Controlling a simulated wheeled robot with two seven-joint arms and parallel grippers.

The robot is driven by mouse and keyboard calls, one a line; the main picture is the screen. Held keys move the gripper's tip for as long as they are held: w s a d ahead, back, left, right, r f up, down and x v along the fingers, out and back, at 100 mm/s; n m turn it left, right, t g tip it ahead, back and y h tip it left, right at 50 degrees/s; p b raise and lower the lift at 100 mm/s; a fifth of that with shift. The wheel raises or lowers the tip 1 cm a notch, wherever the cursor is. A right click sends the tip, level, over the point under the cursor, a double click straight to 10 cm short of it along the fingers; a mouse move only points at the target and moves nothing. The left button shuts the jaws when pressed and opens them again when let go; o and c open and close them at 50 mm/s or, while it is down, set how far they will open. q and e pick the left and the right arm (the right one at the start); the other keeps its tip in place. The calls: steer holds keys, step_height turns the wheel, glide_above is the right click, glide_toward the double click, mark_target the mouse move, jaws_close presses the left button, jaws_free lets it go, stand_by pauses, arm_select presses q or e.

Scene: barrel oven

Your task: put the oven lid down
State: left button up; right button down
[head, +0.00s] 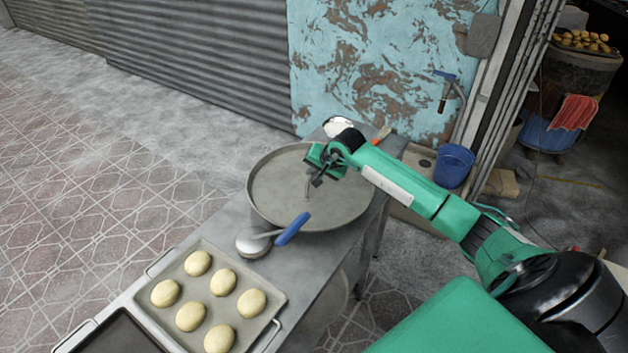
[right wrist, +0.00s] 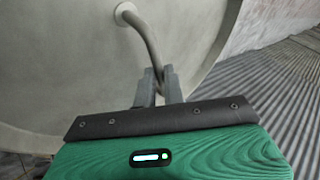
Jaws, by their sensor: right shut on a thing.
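The oven lid (head: 340,208) is a large round grey metal disc at the far end of the steel table (head: 312,290), flat or nearly flat. I cannot tell whether it rests fully on the tabletop. My right gripper (head: 315,180) is over the lid's middle, shut on its curved handle. In the right wrist view the two fingers (right wrist: 160,88) close around the handle (right wrist: 145,38), whose end joins the lid's grey face (right wrist: 65,70). My left gripper is not in view.
A ladle with a blue handle (head: 293,229) lies against the lid's near edge. A tray (head: 245,285) of pale dough rounds sits nearer, beside a dark tray (head: 112,335). A blue bucket (head: 454,166) stands right. A barrel (head: 566,85) topped with round breads stands back right.

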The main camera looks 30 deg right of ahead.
step_height(320, 180, down, 3)
steer(key=shift+f+p, duration=0.2)
steer(key=shift+p, duration=0.2)
steer(key=shift+f, duration=0.25)
steer(key=shift+f, duration=0.15)
steer(key=c, duration=1.5)
jaws_free()
